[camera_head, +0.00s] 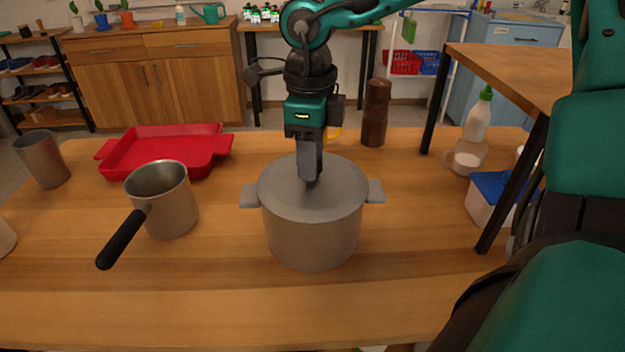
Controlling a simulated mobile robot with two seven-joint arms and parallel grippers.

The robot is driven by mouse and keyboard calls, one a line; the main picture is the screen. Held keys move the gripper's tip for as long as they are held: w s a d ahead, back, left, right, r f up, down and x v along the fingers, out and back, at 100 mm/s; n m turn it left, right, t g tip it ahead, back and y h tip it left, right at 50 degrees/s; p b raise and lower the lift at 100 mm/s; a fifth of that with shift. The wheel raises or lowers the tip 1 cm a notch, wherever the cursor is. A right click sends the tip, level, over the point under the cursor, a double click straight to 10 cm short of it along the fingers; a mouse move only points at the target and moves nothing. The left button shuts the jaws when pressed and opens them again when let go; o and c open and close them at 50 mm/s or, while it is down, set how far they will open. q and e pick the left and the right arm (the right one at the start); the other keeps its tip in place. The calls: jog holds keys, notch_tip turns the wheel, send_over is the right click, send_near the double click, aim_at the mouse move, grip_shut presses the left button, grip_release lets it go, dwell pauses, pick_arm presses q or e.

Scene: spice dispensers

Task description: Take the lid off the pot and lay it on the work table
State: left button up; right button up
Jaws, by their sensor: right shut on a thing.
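The grey pot (312,235) stands upright on the wooden work table (225,302), near the middle, with a side handle at its left and right. Its flat grey lid (338,190) appears to sit on top of the pot. My right gripper (311,178) points straight down over the lid's centre. It is shut on the lid's knob, which the fingers mostly hide. My left gripper is not in view.
A saucepan (172,208) with a black handle stands left of the pot, before a red baking dish (160,150). A metal cup (42,160) is far left. A brown pepper mill (376,112) stands behind the pot. The table's front is clear. A raised shelf (505,70) stands at right.

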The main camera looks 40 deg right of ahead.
grip_shut()
jog(key=shift+r, duration=0.15)
